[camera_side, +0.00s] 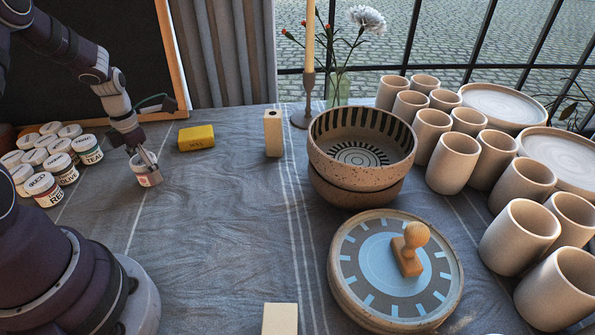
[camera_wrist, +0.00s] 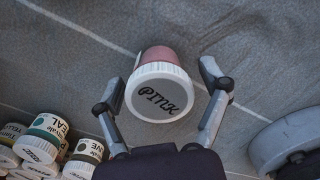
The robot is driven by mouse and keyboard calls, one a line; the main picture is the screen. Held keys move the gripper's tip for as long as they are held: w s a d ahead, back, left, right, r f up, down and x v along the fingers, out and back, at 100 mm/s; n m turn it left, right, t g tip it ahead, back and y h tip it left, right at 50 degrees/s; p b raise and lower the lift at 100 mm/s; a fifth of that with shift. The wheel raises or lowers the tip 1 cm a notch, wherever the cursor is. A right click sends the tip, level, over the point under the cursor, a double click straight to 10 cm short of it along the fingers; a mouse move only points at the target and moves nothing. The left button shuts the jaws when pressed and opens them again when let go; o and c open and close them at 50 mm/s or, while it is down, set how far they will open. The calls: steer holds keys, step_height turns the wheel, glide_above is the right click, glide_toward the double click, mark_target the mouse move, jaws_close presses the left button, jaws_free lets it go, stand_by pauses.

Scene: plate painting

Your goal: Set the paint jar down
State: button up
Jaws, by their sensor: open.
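The paint jar (camera_side: 147,178) stands on the grey cloth, right of the group of other jars. In the wrist view the jar (camera_wrist: 159,93) has a white ribbed lid marked PINK and a pinkish body. My gripper (camera_side: 146,165) is above and around the jar in the side view and covers part of it. In the wrist view my gripper (camera_wrist: 165,78) has its fingers spread on both sides of the lid, with a gap visible on the right. On the left, the finger is close to the lid; I cannot tell whether it touches.
Several lidded paint jars (camera_side: 60,167) stand close by on the left. A yellow block (camera_side: 196,137) and a wooden block (camera_side: 273,134) stand behind and to the right. Bowls (camera_side: 361,150), a painted plate with a stamp (camera_side: 345,285) and cups (camera_side: 453,163) fill the right side. The middle cloth is clear.

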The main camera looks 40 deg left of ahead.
step_height(320, 180, up, 12)
steer(key=shift+r, duration=0.1)
steer(key=s+d+r+m+t, duration=0.2)
steer(key=d+m, duration=0.7)
steer(key=m, duration=0.9)
steer(key=s+d+r+m+t, duration=0.2)
steer(key=d+r+m, duration=0.3)
steer(key=d+m, duration=0.5)
steer(key=m+t, duration=0.1)
steer(key=m, duration=0.7)
steer(key=shift+d+r+t, duration=0.25)
steer(key=shift+r+t, duration=0.05)
steer(key=shift+r, duration=0.05)
